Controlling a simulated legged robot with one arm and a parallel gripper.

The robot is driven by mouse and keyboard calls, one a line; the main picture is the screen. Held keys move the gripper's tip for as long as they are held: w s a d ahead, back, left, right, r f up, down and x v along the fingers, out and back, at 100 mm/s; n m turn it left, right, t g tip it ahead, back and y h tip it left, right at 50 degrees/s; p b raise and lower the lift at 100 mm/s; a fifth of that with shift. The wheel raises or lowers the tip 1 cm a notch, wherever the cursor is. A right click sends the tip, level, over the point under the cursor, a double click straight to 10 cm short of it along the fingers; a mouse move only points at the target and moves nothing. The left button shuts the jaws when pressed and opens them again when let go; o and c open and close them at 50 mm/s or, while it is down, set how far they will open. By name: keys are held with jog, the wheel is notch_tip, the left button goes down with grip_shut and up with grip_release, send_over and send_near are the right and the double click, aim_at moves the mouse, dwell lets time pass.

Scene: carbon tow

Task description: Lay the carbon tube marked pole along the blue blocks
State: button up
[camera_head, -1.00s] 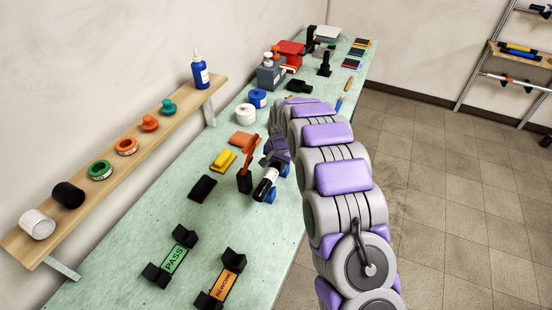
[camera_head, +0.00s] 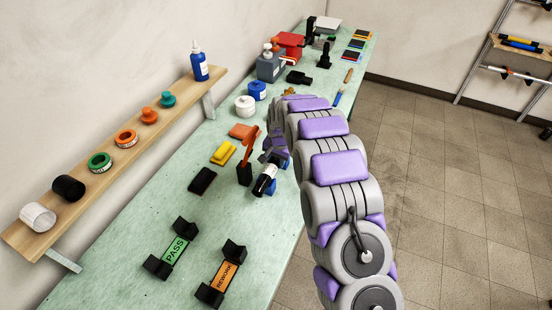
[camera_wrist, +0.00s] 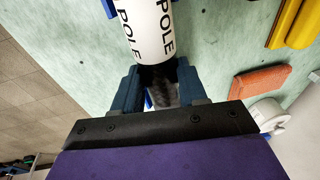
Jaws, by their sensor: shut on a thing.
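The carbon tube marked pole (camera_head: 264,180) is short in view, black with a white label, near the bench's right edge. In the wrist view its white label (camera_wrist: 148,28) reads POLE. My gripper (camera_wrist: 158,82) is shut on the tube's dark part, with a finger on each side. In the head view my gripper (camera_head: 274,160) is partly hidden by my arm. A blue block (camera_head: 271,188) shows beside the tube's near end, and blue also shows at the top of the wrist view (camera_wrist: 109,8). I cannot tell whether the tube rests on the blocks.
An orange-topped tool in a black holder (camera_head: 245,172) stands close left of the tube. A green PASS cradle (camera_head: 175,250) and an orange REWORK cradle (camera_head: 224,278) lie nearer. Yellow (camera_head: 223,153) and black (camera_head: 202,180) pieces lie left. Bare bench lies between.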

jog(key=o, duration=1.2)
jog(key=shift+o, duration=0.4)
jog(key=o, duration=0.5)
jog(key=shift+c, duration=0.2)
jog(key=shift+r, duration=0.1)
jog(key=shift+r+p, duration=1.2)
jog(key=shift+r, duration=2.2)
